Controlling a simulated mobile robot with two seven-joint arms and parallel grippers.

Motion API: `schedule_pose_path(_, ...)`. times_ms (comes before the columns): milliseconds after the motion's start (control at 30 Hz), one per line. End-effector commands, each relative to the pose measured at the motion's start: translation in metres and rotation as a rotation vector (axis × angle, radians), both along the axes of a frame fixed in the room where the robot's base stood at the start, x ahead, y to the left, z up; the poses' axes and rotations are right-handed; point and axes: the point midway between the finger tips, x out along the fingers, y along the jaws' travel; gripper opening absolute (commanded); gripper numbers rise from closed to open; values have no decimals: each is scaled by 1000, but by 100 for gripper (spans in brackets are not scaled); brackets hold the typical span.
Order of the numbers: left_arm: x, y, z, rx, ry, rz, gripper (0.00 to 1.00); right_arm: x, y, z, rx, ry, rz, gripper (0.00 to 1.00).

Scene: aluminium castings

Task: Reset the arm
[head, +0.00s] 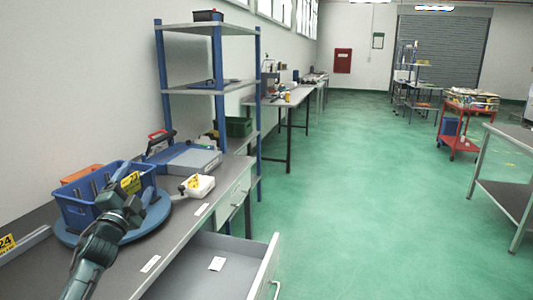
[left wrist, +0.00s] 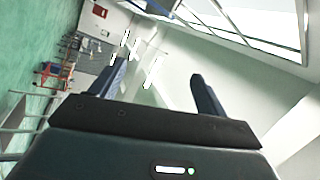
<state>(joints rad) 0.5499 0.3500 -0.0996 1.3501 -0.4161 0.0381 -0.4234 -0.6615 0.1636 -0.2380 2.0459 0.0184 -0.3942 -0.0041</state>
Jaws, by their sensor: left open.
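My left arm comes in from the lower left of the head view, over the grey workbench (head: 140,255). My left gripper (head: 143,191) appears in front of the blue bin (head: 78,212) and the round blue turntable (head: 157,217); whether it touches them is hard to tell. In the left wrist view the two dark fingers of the left gripper (left wrist: 155,85) are spread apart with nothing between them. That view is tilted and looks out at the wall and windows. My right gripper is not in view.
An open drawer (head: 268,270) sticks out from the bench. A white box with a yellow label (head: 198,187) and a blue-grey case (head: 190,161) lie behind the gripper. A shelf rack (head: 216,88) stands beyond.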

Motion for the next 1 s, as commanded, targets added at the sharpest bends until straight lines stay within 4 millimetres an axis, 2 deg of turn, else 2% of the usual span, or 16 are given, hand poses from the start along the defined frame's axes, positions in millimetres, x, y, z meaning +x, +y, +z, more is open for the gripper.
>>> schedule_pose_path(33,4,11,-11,-171,65,4,75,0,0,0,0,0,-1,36)
schedule_pose_path(100,7,21,-30,-402,152,11,75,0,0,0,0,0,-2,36)
schedule_pose_path(267,9,30,-74,-881,341,29,75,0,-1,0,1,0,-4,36)
schedule_pose_path(300,2,22,-94,-908,376,29,75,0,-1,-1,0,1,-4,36)
schedule_pose_path(467,-33,-11,-152,-895,463,8,75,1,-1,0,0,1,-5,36)
schedule_pose_path(567,-62,-33,-190,-901,528,-4,75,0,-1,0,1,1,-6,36)
schedule_pose_path(667,-102,-60,-231,-914,606,-19,75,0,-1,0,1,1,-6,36)
schedule_pose_path(767,-156,-90,-273,-940,697,-34,75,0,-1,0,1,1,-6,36)
schedule_pose_path(800,-180,-102,-287,-953,734,-40,75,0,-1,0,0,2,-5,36)
schedule_pose_path(867,-218,-120,-306,-979,791,-47,75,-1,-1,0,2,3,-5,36)
schedule_pose_path(900,-243,-131,-316,-997,826,-49,75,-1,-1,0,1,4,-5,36)
schedule_pose_path(1000,-300,-154,-332,-1044,904,-51,75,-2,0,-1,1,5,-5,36)
